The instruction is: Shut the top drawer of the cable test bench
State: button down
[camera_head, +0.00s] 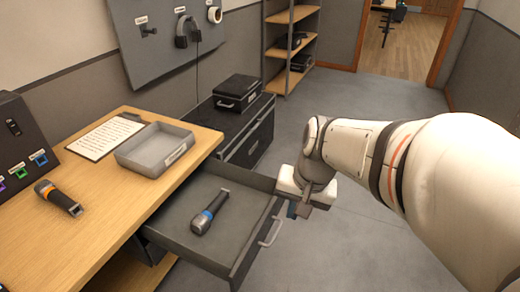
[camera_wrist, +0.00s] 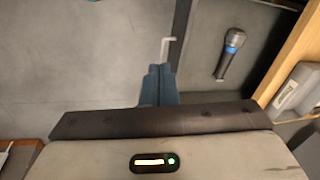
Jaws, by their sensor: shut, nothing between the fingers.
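The top drawer (camera_head: 245,258) of the wooden-topped bench (camera_head: 120,215) stands pulled far out, its dark front facing the open floor. Its pale bar handle (camera_head: 270,232) sits on the front and also shows in the wrist view (camera_wrist: 167,46). A dark microphone-like object with a blue band (camera_head: 210,212) lies inside the drawer, also in the wrist view (camera_wrist: 230,52). My gripper (camera_head: 294,211) is shut and empty, just outside the drawer front near the handle. In the wrist view its blue fingertips (camera_wrist: 160,70) are close to the handle; I cannot tell whether they touch.
On the bench are a grey tray (camera_head: 130,163), a clipboard (camera_head: 103,138), an orange-banded microphone-like object (camera_head: 60,198) and a dark control box (camera_head: 20,140). The floor (camera_head: 370,240) right of the drawer is clear.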

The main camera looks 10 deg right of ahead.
jog(key=w+d+f+m+t+y+b, duration=0.25)
jog(key=w+d+f+m+b, duration=0.35)
jog(key=f+m, duration=0.4)
jog(key=w+d+f+m+t+y+b, duration=0.1)
jog(key=w+d+f+m+y+b, duration=0.3)
jog(key=w+d+f+m, duration=0.5)
jog(key=m+b, duration=0.1)
jog(key=b, duration=0.3)
send_near(277, 210)
jog(key=shift+h, duration=0.45)
jog(key=shift+a+x, duration=0.15)
jog(key=shift+x, duration=1.35)
jog(key=shift+a+x, duration=0.2)
jog(key=shift+x, duration=1.25)
jog(key=shift+s+r, duration=0.1)
jog(key=shift+r, duration=0.05)
